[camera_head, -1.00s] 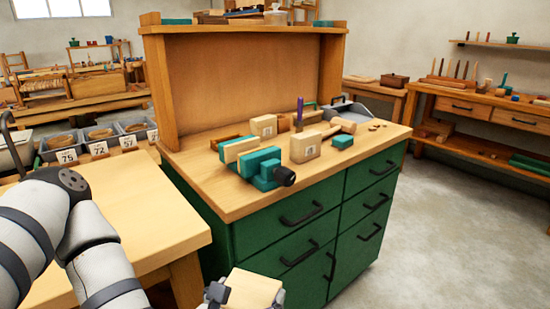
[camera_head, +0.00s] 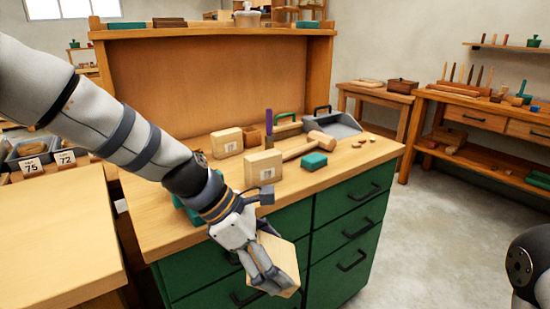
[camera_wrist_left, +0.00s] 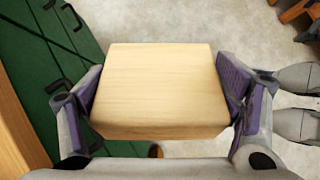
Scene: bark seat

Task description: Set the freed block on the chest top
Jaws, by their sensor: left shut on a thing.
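My left gripper (camera_head: 266,278) is shut on a pale wooden block (camera_head: 287,256). The block is tilted in the head view and hangs in front of the green chest's drawers, below the level of the chest top (camera_head: 365,157). In the left wrist view the block (camera_wrist_left: 160,88) sits between the two purple-padded fingers, with its broad face toward the camera. The chest top is light wood. My left forearm crosses its left part and hides most of the teal vise (camera_head: 190,208) there. My right gripper is not seen.
Two upright pale blocks, one nearer (camera_head: 263,167) and one farther (camera_head: 227,142), stand on the chest top. The top's right front is mostly bare. A plain table (camera_head: 55,265) is at left.

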